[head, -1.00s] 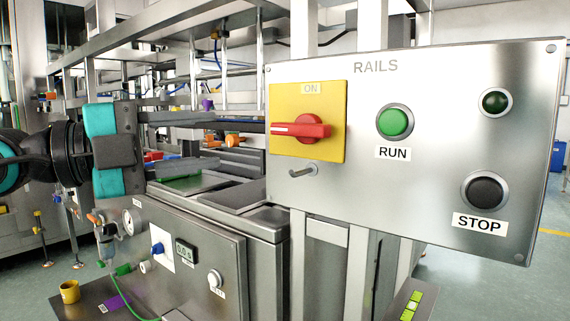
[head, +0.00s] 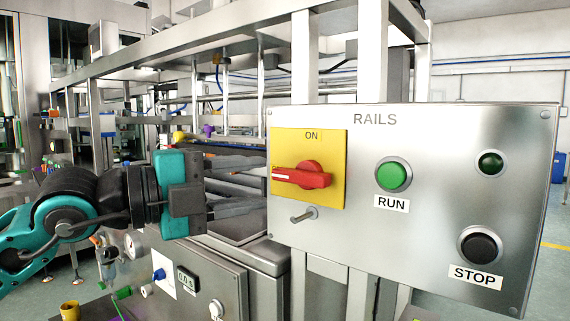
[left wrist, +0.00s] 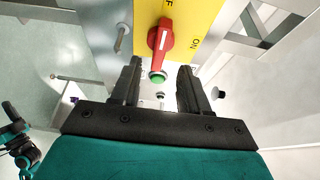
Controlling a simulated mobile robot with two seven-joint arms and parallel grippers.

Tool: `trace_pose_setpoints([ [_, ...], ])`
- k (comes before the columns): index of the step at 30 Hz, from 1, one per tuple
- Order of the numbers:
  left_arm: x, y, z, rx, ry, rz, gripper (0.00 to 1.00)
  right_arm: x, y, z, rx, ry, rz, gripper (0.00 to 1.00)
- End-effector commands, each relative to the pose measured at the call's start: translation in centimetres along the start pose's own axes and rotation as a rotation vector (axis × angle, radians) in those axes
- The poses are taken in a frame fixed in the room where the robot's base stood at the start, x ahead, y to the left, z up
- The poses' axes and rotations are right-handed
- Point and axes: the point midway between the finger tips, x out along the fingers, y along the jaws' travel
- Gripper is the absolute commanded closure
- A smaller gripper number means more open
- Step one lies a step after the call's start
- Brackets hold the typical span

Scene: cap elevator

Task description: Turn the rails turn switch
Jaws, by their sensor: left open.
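The rails turn switch is a red handle (head: 300,175) on a yellow plate (head: 335,195), on the left of the steel RAILS panel. The handle lies roughly level, its long end to the left; ON is printed above it. My left gripper (head: 262,182) is open and empty just left of the plate, its fingers toward the switch. In the left wrist view the red handle (left wrist: 161,37) shows ahead of the open fingertips (left wrist: 159,68), roughly centred between them. I cannot tell whether any finger touches it.
A metal peg (head: 304,215) sticks out below the yellow plate. The green RUN button (head: 393,174), a dark green lamp (head: 490,163) and the black STOP button (head: 479,246) are on the panel (head: 435,215) to the right. Metal framing stands behind.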

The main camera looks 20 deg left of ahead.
Motion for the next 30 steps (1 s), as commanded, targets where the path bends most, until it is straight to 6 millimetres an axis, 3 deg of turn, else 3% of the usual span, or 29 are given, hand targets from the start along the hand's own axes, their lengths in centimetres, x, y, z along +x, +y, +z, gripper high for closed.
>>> trace_pose_setpoints([
  [12, 5.3, -0.1, -0.1, 0.000, 0.002, 0.000, 0.55, -0.9, 0.0, -1.3, 0.000, 0.000, 0.001, 0.22],
  [24, 6.0, 0.0, -0.1, 0.001, 0.001, 0.002, 0.55, -0.9, 0.0, -1.4, -0.003, 0.000, 0.000, 0.22],
  [30, 5.9, 0.0, -0.1, 0.001, 0.001, 0.002, 0.73, -0.9, 0.1, -1.3, -0.006, 0.000, 0.000, 0.22],
])
